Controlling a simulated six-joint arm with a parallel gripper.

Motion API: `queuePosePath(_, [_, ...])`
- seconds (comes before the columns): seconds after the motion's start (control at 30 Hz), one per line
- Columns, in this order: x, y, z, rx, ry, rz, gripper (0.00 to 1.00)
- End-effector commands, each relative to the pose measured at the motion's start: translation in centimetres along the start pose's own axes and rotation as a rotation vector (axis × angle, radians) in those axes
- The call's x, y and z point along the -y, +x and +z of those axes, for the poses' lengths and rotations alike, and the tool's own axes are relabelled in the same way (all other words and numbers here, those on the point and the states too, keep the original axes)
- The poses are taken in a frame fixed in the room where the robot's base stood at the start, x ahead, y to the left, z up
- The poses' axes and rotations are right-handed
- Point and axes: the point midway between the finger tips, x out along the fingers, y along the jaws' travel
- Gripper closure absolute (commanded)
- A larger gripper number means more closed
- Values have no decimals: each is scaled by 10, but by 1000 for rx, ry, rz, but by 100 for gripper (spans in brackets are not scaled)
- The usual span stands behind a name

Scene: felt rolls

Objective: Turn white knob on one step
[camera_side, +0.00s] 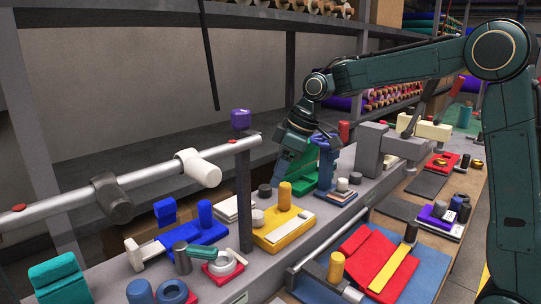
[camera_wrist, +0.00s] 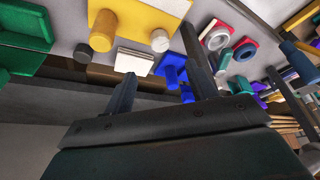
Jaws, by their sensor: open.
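A white knob (camera_side: 203,170) is a stubby cylinder on the grey rail at the left of the side view. It points to the lower right. A smaller pale cylinder (camera_side: 258,218) stands on the yellow plate (camera_side: 270,238); it also shows in the wrist view (camera_wrist: 160,40). The side view does not settle which one the task means. My gripper (camera_wrist: 160,52) is open, with nothing between its two dark fingers.
A dark grey knob (camera_side: 113,197) sits on the same rail. A dark post with a purple cap (camera_side: 241,120) stands near the rail's end. Blue (camera_side: 195,232) and green blocks crowd the bench. A blue stand (camera_side: 326,163) is right of my gripper.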

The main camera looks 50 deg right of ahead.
Motion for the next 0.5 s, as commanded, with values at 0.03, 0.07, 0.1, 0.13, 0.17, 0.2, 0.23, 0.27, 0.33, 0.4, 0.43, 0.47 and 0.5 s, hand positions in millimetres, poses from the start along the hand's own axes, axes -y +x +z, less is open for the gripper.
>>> queuePosePath(0.03, [0,-4,0,-1,0,2,43])
queuePosePath(0.07, [0,-5,0,-1,0,2,43])
queuePosePath(0.1, [0,-7,0,0,0,1,43])
queuePosePath(0.13, [0,-8,0,1,0,1,43])
queuePosePath(0.17, [0,-8,0,1,0,0,43])
queuePosePath(0.2, [0,-8,0,1,0,0,43])
queuePosePath(0.23, [0,-9,0,1,0,0,43])
queuePosePath(0.27, [0,-9,0,1,0,0,43])
queuePosePath(0.33, [0,-9,0,1,0,0,43])
queuePosePath(0.4, [0,-9,0,1,0,0,43])
queuePosePath(0.43, [0,-9,0,1,0,0,43])
queuePosePath(0.47, [0,-8,0,1,0,0,43])
queuePosePath(0.5, [0,-8,0,1,-2,-1,43])
